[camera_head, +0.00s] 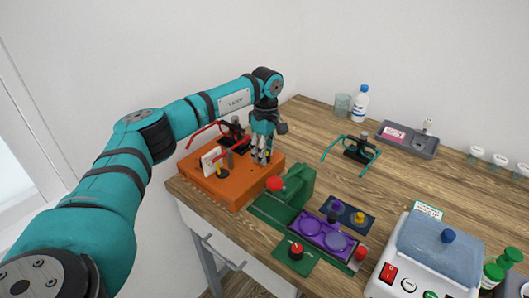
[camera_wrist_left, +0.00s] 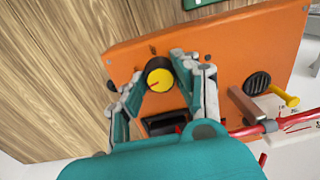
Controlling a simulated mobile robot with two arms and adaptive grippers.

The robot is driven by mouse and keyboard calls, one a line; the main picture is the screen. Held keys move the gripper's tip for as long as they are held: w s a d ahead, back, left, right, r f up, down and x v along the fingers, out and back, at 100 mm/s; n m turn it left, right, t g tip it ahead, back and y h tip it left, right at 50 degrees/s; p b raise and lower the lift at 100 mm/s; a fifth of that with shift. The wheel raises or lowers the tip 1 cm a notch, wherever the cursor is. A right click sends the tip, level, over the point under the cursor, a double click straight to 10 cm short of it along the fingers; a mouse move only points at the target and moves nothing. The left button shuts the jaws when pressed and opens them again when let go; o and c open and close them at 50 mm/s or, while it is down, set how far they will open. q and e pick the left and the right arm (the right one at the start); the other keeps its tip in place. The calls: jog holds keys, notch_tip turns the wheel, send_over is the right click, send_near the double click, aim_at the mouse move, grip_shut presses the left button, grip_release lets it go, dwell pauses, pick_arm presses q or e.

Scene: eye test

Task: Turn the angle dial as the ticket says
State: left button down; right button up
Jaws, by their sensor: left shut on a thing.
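The orange box (camera_head: 225,185) stands at the table's left corner; in the left wrist view its orange face (camera_wrist_left: 240,55) fills the middle. On it is a round yellow dial (camera_wrist_left: 160,79) with a black rim and a short red mark. My left gripper (camera_head: 262,158) reaches down over the box from above. In the left wrist view its fingers (camera_wrist_left: 160,70) are closed on the dial's sides. The dial is hidden by the fingers in the head view. A white ticket (camera_head: 209,161) stands on the box; its writing is too small to read. My right gripper is not in view.
Red spectacle frames (camera_head: 205,131) are behind the ticket, close to my left arm. A green press with a red knob (camera_head: 275,184) stands just right of the box. Teal frames (camera_head: 335,147), a purple tray (camera_head: 322,236) and a white machine (camera_head: 395,274) stand further right.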

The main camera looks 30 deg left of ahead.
pick_arm(q)
jog(key=m, duration=0.5)
jog(key=shift+w+r, duration=0.1)
jog(key=shift+r, duration=0.05)
dwell(0.3)
jog(key=c, duration=1)
grip_release()
jog(key=shift+o, duration=0.2)
notch_tip(320, 180, up, 12)
jog(key=shift+w+d, duration=0.1)
